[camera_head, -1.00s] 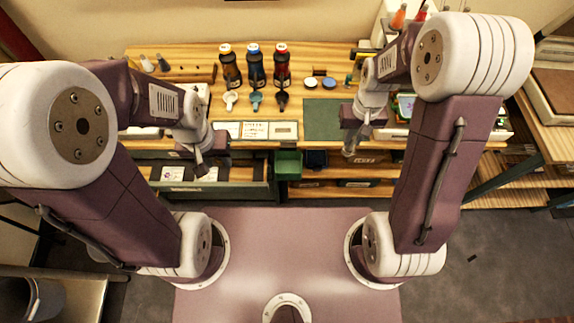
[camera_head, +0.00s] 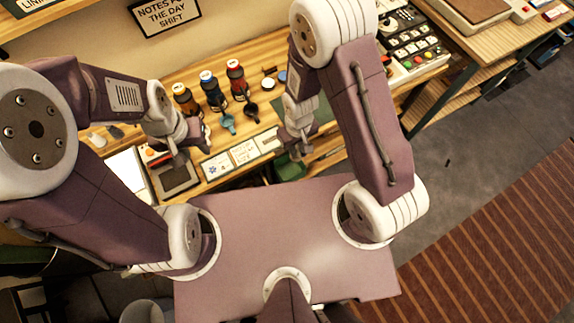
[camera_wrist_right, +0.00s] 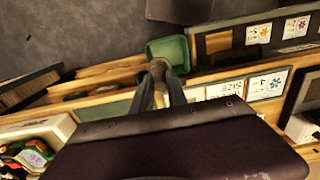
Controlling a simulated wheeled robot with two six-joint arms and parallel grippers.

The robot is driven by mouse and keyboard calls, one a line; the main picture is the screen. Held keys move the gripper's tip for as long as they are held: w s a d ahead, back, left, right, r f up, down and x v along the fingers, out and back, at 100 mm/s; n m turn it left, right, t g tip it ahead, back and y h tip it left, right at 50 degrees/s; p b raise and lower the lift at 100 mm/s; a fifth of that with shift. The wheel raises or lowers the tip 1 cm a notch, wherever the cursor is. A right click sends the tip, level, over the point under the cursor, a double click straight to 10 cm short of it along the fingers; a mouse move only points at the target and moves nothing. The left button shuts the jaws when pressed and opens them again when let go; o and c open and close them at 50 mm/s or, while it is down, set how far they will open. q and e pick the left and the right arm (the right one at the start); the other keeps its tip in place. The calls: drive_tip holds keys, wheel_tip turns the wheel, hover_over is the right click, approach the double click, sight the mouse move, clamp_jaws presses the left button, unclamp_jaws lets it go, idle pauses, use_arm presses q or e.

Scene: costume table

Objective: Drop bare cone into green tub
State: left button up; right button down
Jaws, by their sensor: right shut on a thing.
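The green tub (camera_head: 290,169) hangs at the table's front edge in the head view, partly hidden by my right arm. It also shows in the right wrist view (camera_wrist_right: 171,48), just beyond my fingertips. My right gripper (camera_head: 297,152) is over the front edge, close to the tub. In the wrist view its fingers (camera_wrist_right: 160,84) are shut on a small greyish-brown piece, which looks like the bare cone (camera_wrist_right: 158,66). The cone overlaps the tub's near side in that view; I cannot tell its height above it. My left gripper (camera_head: 194,138) is over the table's left part; its jaws are unclear.
Three bottles (camera_head: 212,90) with coloured caps stand at the back of the table, with small scoops before them. White cards (camera_head: 243,152) lie along the front edge. A green mat (camera_head: 318,112) lies behind my right gripper. A button panel (camera_head: 410,40) is at the right.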

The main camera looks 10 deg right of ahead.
drive_tip(key=shift+d+f, duration=0.15)
drive_tip(key=shift+f, duration=0.1)
drive_tip(key=f+b, duration=0.1)
drive_tip(key=a+f+b, duration=0.1)
drive_tip(key=f+b, duration=0.1)
drive_tip(key=shift+w, duration=0.2)
wheel_tip(320, 180, down, 2)
drive_tip(key=shift+d+f+b, duration=0.15)
drive_tip(key=shift+f+b, duration=0.05)
drive_tip(key=shift+b, duration=1.05)
drive_tip(key=shift+s+d+f, duration=0.1)
drive_tip(key=shift+f, duration=0.1)
drive_tip(key=shift+r, duration=0.1)
drive_tip(key=c, duration=1.3)
unclamp_jaws()
drive_tip(key=shift+o, duration=0.3)
